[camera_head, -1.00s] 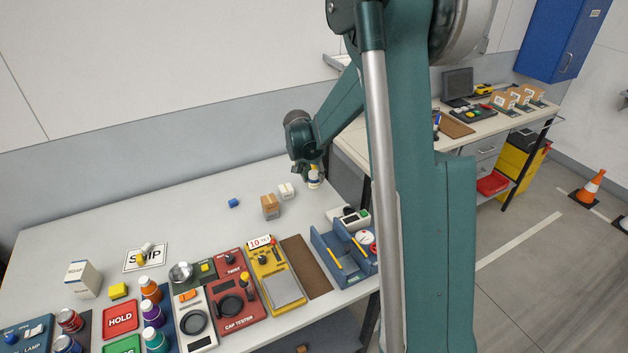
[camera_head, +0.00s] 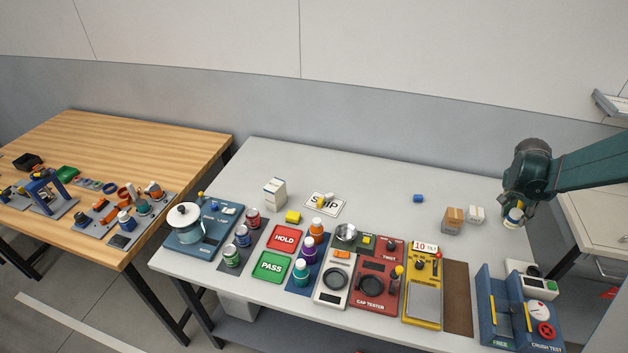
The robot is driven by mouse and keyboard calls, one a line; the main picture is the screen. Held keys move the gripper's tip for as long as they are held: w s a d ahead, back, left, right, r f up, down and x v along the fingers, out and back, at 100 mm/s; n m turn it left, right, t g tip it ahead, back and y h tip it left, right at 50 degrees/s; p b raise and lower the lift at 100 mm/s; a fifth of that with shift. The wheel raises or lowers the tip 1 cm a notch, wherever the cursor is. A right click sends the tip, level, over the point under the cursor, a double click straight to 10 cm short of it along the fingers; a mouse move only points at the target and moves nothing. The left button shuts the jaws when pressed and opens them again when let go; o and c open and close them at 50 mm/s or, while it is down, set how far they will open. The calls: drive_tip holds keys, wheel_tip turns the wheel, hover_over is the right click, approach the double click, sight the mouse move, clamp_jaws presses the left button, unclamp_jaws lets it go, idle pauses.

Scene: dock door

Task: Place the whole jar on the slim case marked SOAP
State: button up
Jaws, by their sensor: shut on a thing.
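My gripper (camera_head: 508,208) is at the right end of the grey table, pointing down. It is shut on a small white jar (camera_head: 513,217) with some yellow on it. The fingers hide part of the jar. A slim white case (camera_head: 276,194) stands upright at the back left of the table, far to the left of my gripper. Its small lettering cannot be read clearly; it may be the case marked SOAP. Nothing is seen on its top.
A SHIP card (camera_head: 340,207) with small items on it and a yellow block (camera_head: 293,217) are near the white case. A brown carton (camera_head: 453,221), a small white box (camera_head: 476,214) and a blue block (camera_head: 418,198) lie left of my gripper. Testers and bottles fill the front.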

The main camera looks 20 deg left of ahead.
drive_tip(key=w+a+r+n+p, duration=0.15)
drive_tip(key=w+a, duration=0.25)
drive_tip(key=a, duration=0.6)
drive_tip(key=w+a+r+n, duration=0.1)
drive_tip(key=w+a+r, duration=0.15)
drive_tip(key=a, duration=0.75)
wheel_tip(320, 180, up, 7)
drive_tip(key=n+t+y+p, duration=0.2)
drive_tip(key=n+y+p, duration=0.2)
drive_tip(key=n, duration=0.4)
hover_over(274, 184)
drive_tip(key=shift+s+d+r, duration=0.1)
drive_tip(key=shift+r, duration=0.05)
drive_tip(key=shift+f+p, duration=0.35)
drive_tip(key=shift+f, duration=2.8)
drive_tip(key=shift+f, duration=0.1)
drive_tip(key=shift+f, duration=1.75)
